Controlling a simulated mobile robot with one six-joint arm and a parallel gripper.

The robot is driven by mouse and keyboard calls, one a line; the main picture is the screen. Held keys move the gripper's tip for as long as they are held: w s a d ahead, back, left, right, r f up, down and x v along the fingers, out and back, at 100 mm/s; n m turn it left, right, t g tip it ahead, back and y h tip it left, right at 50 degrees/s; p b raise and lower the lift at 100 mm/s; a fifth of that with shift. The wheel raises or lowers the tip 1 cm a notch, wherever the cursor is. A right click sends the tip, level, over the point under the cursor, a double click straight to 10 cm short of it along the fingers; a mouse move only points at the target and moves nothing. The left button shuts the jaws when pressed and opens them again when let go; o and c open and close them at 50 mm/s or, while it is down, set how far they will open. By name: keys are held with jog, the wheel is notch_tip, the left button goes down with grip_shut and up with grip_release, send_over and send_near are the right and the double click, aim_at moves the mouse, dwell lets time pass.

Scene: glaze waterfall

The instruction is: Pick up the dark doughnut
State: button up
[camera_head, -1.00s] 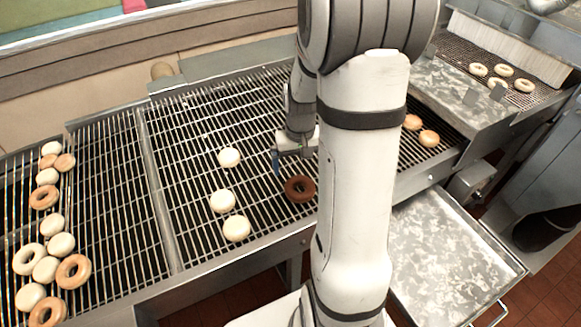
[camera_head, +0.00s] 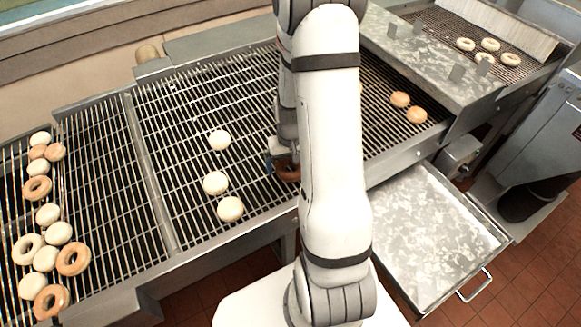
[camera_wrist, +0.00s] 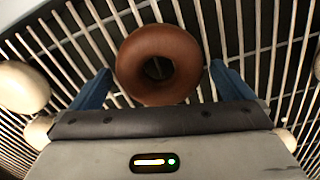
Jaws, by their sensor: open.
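The dark doughnut (camera_wrist: 158,64) is a brown ring lying on the wire rack. In the wrist view it sits between the two blue fingers of my gripper (camera_wrist: 158,88), with a gap on each side. In the head view only part of the dark doughnut (camera_head: 289,173) shows, because my arm covers its right side. My gripper (camera_head: 278,166) is open and low over the rack right at the doughnut. Whether a finger touches it cannot be told.
Three white round doughnuts (camera_head: 215,183) lie on the rack (camera_head: 180,110) to the left. Several pale and golden doughnuts line the far left. Two golden ones (camera_head: 407,105) lie right of my arm. A metal tray (camera_head: 430,225) stands at the lower right.

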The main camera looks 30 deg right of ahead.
jog(key=shift+c, duration=0.2)
jog(key=c, duration=0.9)
jog(key=shift+o, duration=0.2)
jog(key=shift+r, duration=0.15)
